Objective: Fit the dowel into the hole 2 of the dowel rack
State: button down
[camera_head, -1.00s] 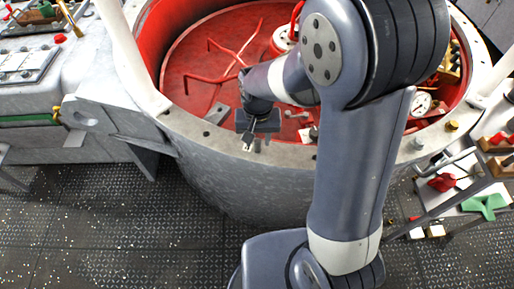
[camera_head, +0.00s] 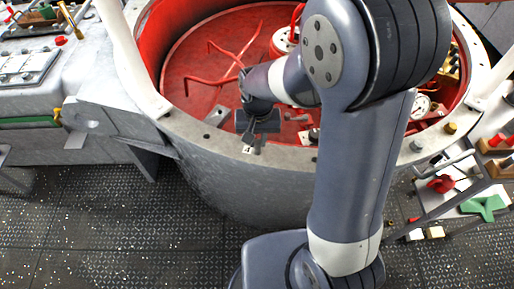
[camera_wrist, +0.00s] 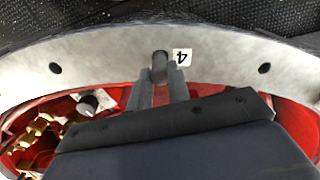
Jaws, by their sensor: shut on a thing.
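My gripper (camera_wrist: 159,84) is shut on a dark grey dowel (camera_wrist: 160,64), which shows between the two fingertips in the wrist view. In the head view my gripper (camera_head: 255,144) is over the near rim (camera_head: 290,156) of the round red-lined tub. I cannot tell whether the dowel's lower end touches the rim or stands in a hole. I cannot make out a dowel rack with a hole marked 2 for certain.
The pale rim has dark round holes, one to the left (camera_wrist: 55,68) and one to the right (camera_wrist: 264,68) in the wrist view. Red bent rods (camera_head: 222,62) lie inside the tub. A cart with a green part (camera_head: 484,205) stands at the right.

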jog(key=shift+r+p, duration=1.75)
jog(key=shift+r, duration=0.55)
